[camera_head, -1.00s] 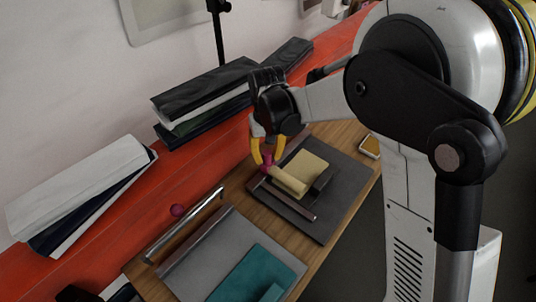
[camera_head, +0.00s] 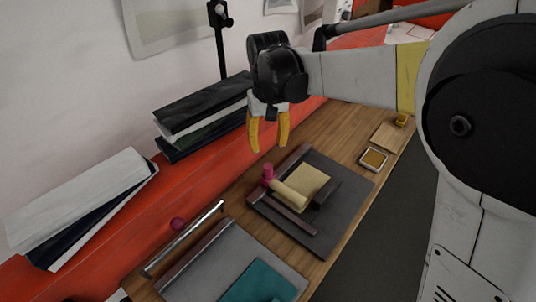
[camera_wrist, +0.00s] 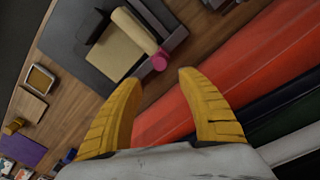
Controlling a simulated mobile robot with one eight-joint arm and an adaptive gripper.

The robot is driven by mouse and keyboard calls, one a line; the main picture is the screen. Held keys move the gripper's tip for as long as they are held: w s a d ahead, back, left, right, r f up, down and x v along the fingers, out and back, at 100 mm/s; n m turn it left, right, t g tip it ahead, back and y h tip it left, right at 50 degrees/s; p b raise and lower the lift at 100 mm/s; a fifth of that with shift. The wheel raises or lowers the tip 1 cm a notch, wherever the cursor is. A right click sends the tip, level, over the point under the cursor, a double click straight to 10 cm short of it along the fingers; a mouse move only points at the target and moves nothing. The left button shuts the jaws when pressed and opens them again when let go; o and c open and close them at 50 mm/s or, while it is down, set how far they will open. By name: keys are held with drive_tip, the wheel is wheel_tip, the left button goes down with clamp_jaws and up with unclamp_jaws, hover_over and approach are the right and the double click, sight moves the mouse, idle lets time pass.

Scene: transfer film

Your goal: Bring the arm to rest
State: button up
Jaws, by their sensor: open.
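My gripper (camera_head: 268,132) has yellow fingers that stand apart with nothing between them. In the head view it hangs above the back edge of the wooden table, over the red surface. In the wrist view my gripper (camera_wrist: 158,88) also shows open and empty. A cream roll with a pink end (camera_head: 288,193) lies on a dark grey board (camera_head: 330,218), clear of the fingers. The roll also shows in the wrist view (camera_wrist: 134,30), beyond the fingertips.
Stacked dark and white books (camera_head: 205,110) and a second stack (camera_head: 80,205) lie on the red surface (camera_head: 120,238). A metal rod (camera_head: 185,238), a grey board with a teal piece (camera_head: 258,282) and a small framed pad (camera_head: 373,159) are on the table. A black post (camera_head: 220,45) stands behind.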

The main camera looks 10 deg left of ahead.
drive_tip(key=shift+r, duration=0.55)
drive_tip(key=s+d+r+m+t, duration=0.1)
drive_tip(key=s+d+r, duration=0.2)
drive_tip(key=d, duration=0.4)
drive_tip(key=s+d+r+m+t, duration=0.1)
drive_tip(key=s+d+r+t, duration=0.15)
drive_tip(key=d, duration=0.45)
drive_tip(key=s+d+f+m+t+b, duration=0.1)
drive_tip(key=s+d+f+m+t, duration=0.1)
drive_tip(key=s+d, duration=0.9)
drive_tip(key=shift+s+f+m+t+b, duration=0.3)
drive_tip(key=shift+s+f+t, duration=0.15)
drive_tip(key=shift+t, duration=0.4)
